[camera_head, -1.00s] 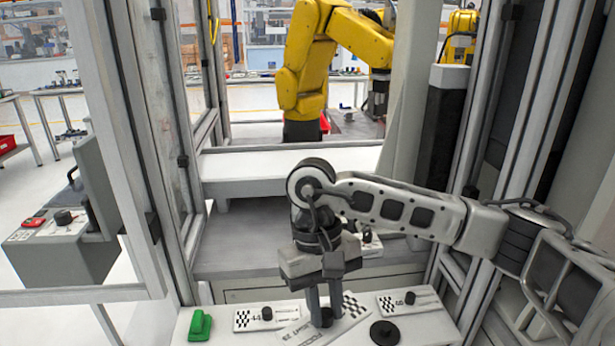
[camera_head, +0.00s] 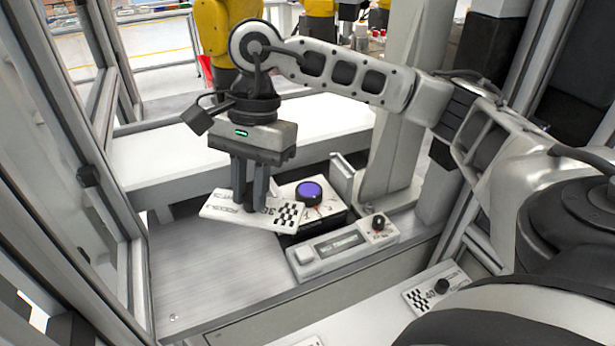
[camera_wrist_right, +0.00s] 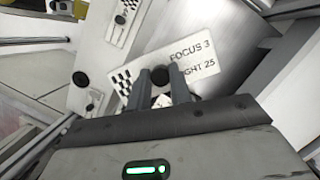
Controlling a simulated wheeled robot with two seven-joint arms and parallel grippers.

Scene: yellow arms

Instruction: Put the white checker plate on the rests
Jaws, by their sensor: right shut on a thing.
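The white checker plate (camera_head: 219,208) has a black-and-white checker patch at one end and printed text. In the wrist view, the plate (camera_wrist_right: 202,52) reads "FOCUS 3" and "…GHT 25". My right gripper (camera_head: 249,203) is shut on the plate's black knob, and its fingers (camera_wrist_right: 161,84) stand on both sides of the knob. The plate hangs above the grey shelf, with its checker end in front of a device with a purple disc (camera_head: 309,193). I cannot make out the rests with certainty. My left gripper is not in view.
A white panel with a dial (camera_head: 344,249) stands right of the plate. Another checker plate with a black knob (camera_head: 432,294) lies on the white front table. A white ledge (camera_head: 180,160) runs behind, and frame posts stand left. The grey shelf (camera_head: 205,282) is clear at its front left.

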